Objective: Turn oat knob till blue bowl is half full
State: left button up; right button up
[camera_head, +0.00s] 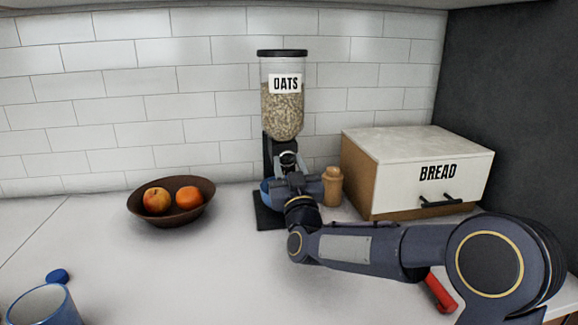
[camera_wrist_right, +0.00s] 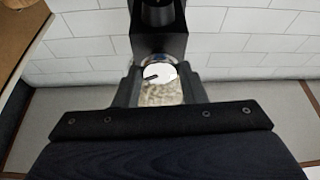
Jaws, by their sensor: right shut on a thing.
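The oat dispenser (camera_head: 282,100) stands against the tiled wall, with oats in its clear hopper and a black stand below. Its pale round knob (camera_wrist_right: 160,72) shows between my fingers in the right wrist view. My right gripper (camera_head: 288,166) is shut on the knob, at the front of the dispenser under the hopper. The blue bowl (camera_head: 266,190) sits on the dispenser's base, mostly hidden behind my gripper. Its contents cannot be seen. My left gripper is not in view.
A brown bowl (camera_head: 171,214) with two fruits stands to the left. A wooden jar (camera_head: 332,187) and the bread box (camera_head: 405,182) stand close on the right. A red object (camera_head: 440,293) is partly hidden by my arm.

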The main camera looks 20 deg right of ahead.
jog(key=shift+a+f+m+h+b, duration=0.1)
jog(key=shift+m+h+b, duration=0.3)
jog(key=shift+m+b, duration=0.4)
jog(key=shift+a+f+m+h+b, duration=0.1)
jog(key=shift+m+h+b, duration=0.3)
jog(key=shift+m+b, duration=0.4)
jog(key=m+g+h+b, duration=0.1)
jog(key=m+h, duration=0.1)
jog(key=m, duration=0.2)
jog(key=shift+r, duration=0.1)
jog(key=m+g+h, duration=0.1)
jog(key=m, duration=0.1)
jog(key=m+g+b, duration=0.1)
jog(key=m, duration=0.2)
jog(key=shift+w+a+r+h, duration=0.1)
jog(key=shift+r+h, duration=0.05)
jog(key=shift+h, duration=0.25)
jog(key=shift+r+m+g+h, duration=0.1)
jog(key=shift+m+g+h, duration=0.5)
jog(key=shift+m, duration=1.4)
jog(key=o, duration=1)
jog(key=shift+a, duration=0.1)
